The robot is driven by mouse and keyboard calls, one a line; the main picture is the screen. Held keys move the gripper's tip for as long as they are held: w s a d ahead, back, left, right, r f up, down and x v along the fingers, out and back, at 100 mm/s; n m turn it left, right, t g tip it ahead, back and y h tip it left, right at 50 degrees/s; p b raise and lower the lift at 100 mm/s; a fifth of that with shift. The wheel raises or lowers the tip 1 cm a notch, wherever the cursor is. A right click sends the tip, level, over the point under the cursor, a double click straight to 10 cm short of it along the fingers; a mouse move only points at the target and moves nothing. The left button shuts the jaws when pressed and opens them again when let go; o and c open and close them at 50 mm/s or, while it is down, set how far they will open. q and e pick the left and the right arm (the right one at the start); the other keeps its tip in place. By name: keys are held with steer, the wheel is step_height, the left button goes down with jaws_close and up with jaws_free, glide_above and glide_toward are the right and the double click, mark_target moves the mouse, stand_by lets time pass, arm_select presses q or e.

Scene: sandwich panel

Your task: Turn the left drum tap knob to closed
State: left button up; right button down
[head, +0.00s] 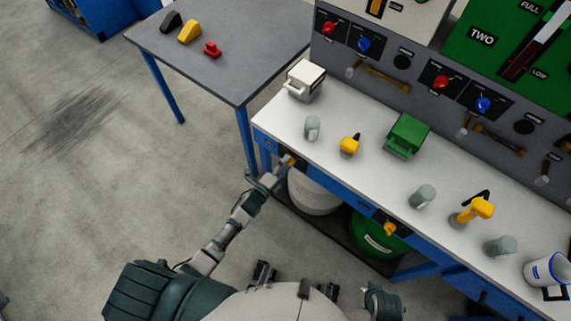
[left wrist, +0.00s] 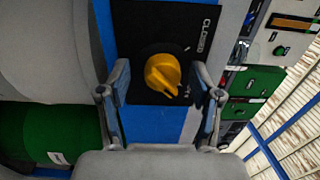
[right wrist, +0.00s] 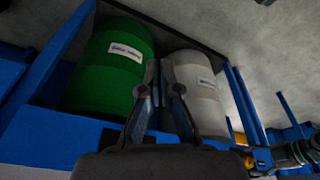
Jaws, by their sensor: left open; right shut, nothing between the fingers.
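The yellow left drum tap knob (left wrist: 162,73) sits on a black plate (left wrist: 150,25) in the left wrist view. The word CLOSED is printed at the plate's upper right; the knob's narrow end points to the lower right, away from that word. My left gripper (left wrist: 168,84) is open with one finger on each side of the knob, and gaps show between fingers and knob. In the head view my left gripper (head: 283,168) is at the bench's front edge, partly covering the knob (head: 290,160). My right gripper (right wrist: 158,80) is shut and empty in the right wrist view.
A white drum (head: 312,196) and a green drum (head: 374,243) stand under the bench. A second yellow knob (head: 390,228) is above the green drum. The white benchtop (head: 340,182) holds cups, a green box (head: 407,135) and yellow tools. A grey table (head: 235,60) stands at left.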

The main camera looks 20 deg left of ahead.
arm_select(q)
steer(key=shift+d+r, duration=0.1)
steer(key=shift+d, duration=0.25)
steer(key=shift+c, duration=0.4)
steer(key=shift+d, duration=0.15)
steer(key=c, duration=1.1)
steer(key=shift+o, duration=0.2)
steer(key=shift+a, duration=0.2)
arm_select(e)
steer(key=shift+d+f, duration=0.1)
steer(key=shift+d, duration=0.3)
